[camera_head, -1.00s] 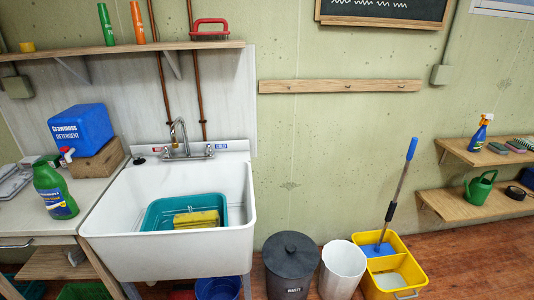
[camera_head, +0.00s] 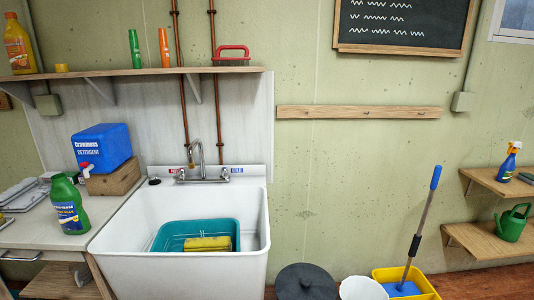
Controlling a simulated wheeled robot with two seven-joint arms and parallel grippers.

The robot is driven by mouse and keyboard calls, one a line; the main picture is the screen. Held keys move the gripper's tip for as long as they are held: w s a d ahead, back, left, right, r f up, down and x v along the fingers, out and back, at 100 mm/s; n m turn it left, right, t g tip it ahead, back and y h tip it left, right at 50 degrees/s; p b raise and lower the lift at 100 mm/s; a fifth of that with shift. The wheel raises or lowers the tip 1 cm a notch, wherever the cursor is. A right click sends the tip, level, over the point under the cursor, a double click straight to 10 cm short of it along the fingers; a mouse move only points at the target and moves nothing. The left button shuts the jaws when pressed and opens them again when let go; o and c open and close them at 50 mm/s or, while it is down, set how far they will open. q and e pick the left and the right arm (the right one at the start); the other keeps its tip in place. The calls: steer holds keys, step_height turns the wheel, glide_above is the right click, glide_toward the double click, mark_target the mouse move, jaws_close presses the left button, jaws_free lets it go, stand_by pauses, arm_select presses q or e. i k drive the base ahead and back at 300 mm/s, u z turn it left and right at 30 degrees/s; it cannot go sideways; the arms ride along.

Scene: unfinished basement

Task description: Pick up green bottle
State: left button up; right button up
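A green bottle (camera_head: 69,206) with a blue label stands upright on the white counter (camera_head: 38,229) at the left, just left of the sink. Neither of my grippers shows in the head view.
A blue detergent box (camera_head: 101,147) rests on a wooden block (camera_head: 112,181) behind the bottle. The white sink (camera_head: 180,270) holds a teal basin (camera_head: 168,239) with a yellow sponge (camera_head: 208,244). A shelf (camera_head: 140,73) hangs above. A dark bin (camera_head: 306,283) and yellow mop bucket (camera_head: 427,287) stand right.

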mark_target(66, 199)
steer(key=z, duration=0.05)
steer(key=i, duration=1.3)
steer(key=u, duration=1.25)
